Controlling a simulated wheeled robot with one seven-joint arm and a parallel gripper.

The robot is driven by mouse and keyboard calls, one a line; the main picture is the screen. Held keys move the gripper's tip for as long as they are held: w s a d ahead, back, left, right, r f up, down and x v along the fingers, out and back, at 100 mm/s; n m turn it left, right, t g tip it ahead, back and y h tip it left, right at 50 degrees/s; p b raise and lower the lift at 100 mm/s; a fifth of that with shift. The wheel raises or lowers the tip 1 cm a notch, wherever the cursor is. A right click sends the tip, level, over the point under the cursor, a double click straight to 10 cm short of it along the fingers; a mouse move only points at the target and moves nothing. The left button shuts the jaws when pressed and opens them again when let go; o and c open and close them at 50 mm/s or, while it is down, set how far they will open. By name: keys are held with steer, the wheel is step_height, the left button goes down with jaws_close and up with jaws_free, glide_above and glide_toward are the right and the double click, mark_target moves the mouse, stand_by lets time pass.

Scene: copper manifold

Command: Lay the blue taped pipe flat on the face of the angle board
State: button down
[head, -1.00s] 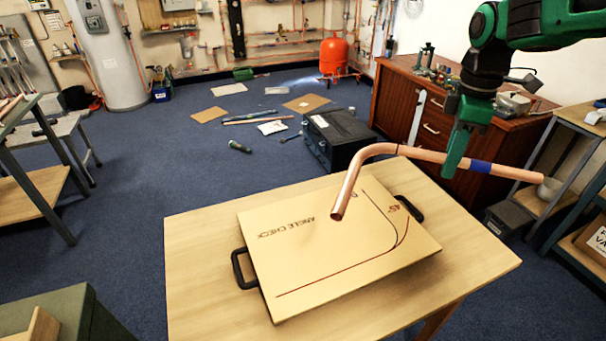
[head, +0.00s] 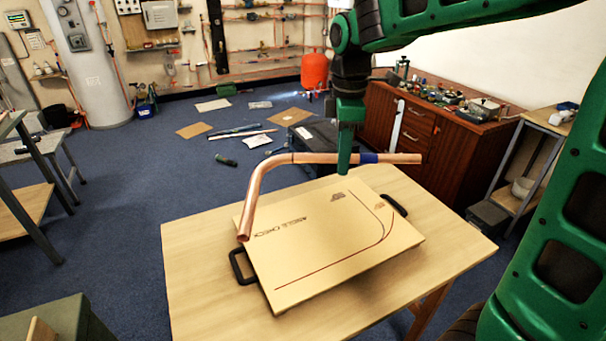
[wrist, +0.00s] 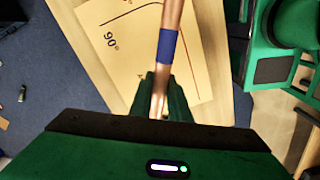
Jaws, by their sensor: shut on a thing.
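The bent copper pipe (head: 258,193) with a blue tape band (head: 368,158) is held in the air above the angle board (head: 335,255). My gripper (head: 345,168) is shut on its straight part, just left of the tape in the head view. The bent leg slants down to the left, its open end over the board's left edge. In the wrist view the pipe (wrist: 172,15) runs up from between my fingers (wrist: 160,95), with the tape (wrist: 167,46) just beyond them. The board lies on the table, with a printed angle line and black handles.
The wooden table (head: 195,270) has bare margin around the board. A dark box (head: 318,140) stands on the floor behind it. A wooden cabinet (head: 440,135) with small items is at the back right, beside a shelf unit (head: 520,165).

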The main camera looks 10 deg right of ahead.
steer(key=shift+a, duration=0.5)
